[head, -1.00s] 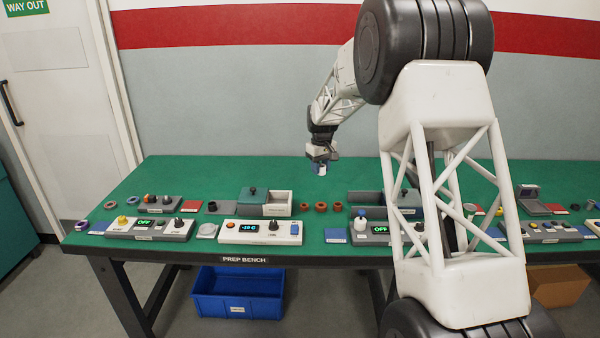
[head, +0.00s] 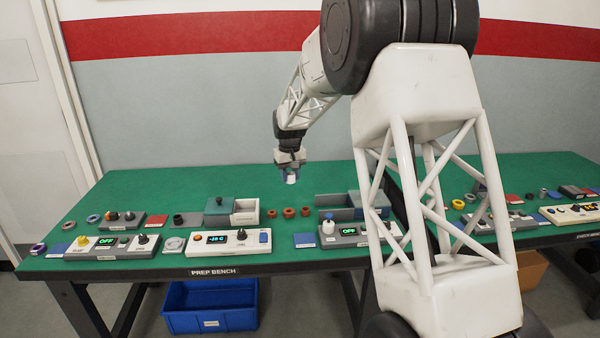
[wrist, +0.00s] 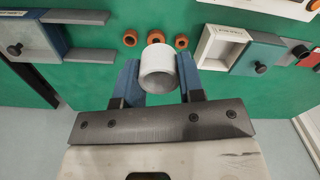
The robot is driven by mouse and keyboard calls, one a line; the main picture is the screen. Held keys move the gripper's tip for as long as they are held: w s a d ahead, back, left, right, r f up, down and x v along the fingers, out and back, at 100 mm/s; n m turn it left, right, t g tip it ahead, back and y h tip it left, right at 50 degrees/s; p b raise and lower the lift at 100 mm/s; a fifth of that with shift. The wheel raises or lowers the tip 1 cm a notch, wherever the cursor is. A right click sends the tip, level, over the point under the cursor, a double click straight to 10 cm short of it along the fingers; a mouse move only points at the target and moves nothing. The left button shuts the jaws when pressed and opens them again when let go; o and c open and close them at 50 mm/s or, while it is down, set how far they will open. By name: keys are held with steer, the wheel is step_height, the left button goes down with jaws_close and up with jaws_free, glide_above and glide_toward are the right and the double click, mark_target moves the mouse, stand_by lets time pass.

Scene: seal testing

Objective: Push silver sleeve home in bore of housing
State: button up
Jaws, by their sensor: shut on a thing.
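The silver sleeve (head: 291,179) shows as a pale, hollow cylinder. My gripper (head: 290,174) is shut on it behind the three brown rings, over the back part of the green bench. In the wrist view the sleeve (wrist: 158,72) sits between the two blue fingers of my gripper (wrist: 160,80), with its open end showing. I cannot tell for sure whether it clears the bench top. I cannot pick out the housing or its bore for certain in either view.
Three brown rings (head: 288,212) lie in front of the gripper. Control boxes (head: 230,242) line the front edge. Bare bench (head: 160,185) lies left of the gripper.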

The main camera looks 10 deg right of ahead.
steer(key=a+f+n, duration=0.3)
steer(key=a+f, duration=0.1)
steer(key=a, duration=0.8)
steer(key=a+f+n, duration=0.3)
steer(key=a+f, duration=0.1)
steer(key=a, duration=0.7)
steer(key=n, duration=0.4)
glide_above(173, 244)
step_height(173, 244, down, 7)
steer(key=shift+s+r, duration=0.1)
steer(key=shift+r, duration=0.1)
steer(key=shift+f, duration=0.15)
steer(key=shift+f, duration=1.9)
steer(key=shift+f, duration=0.6)
steer(key=o, duration=1.8)
steer(key=shift+c, duration=0.2)
steer(key=shift+r, duration=0.6)
